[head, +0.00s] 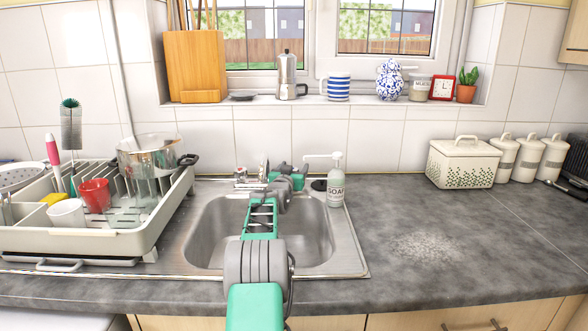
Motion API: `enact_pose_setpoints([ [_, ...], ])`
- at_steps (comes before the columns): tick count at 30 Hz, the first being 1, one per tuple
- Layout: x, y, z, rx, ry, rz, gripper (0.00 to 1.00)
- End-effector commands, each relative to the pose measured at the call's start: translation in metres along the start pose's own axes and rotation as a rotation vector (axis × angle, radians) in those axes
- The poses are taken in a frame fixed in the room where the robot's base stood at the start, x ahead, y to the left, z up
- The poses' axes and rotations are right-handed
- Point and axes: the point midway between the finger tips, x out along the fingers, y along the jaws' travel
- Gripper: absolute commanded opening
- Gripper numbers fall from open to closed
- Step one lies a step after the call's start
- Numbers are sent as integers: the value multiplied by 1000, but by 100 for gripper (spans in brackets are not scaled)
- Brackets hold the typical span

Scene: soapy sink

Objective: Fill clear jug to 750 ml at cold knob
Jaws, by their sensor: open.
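My arm reaches forward over the steel sink (205,230), and my gripper (288,178) is at its far end by the tap. The gripper is open; its fingertips are small and partly hidden by my own arm. A metal tap knob (240,174) shows left of the gripper at the sink's back edge; I cannot tell whether it is the cold one. The spout and any other knob are mostly hidden behind my arm. A clear vessel, perhaps the jug (145,186), stands in the dish rack at left; its markings and any water cannot be made out.
The cream dish rack (110,242) left of the sink holds a red cup (95,196), a white cup (66,214) and a steel pot (150,150). A soap bottle (336,186) stands at the sink's back right. The right worktop (480,230) is mostly clear, with a pale powdery patch.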

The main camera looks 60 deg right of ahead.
Motion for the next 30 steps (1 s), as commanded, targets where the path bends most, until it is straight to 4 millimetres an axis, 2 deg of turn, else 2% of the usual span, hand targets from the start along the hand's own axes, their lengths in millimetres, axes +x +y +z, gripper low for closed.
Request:
enact_pose_setpoints([
  [5, 0, 0, 0, 0, 0, 0, 64],
  [27, 0, 2, 0, -1, 0, 2, 4],
  [30, 0, 2, 0, -1, 0, 1, 3],
])
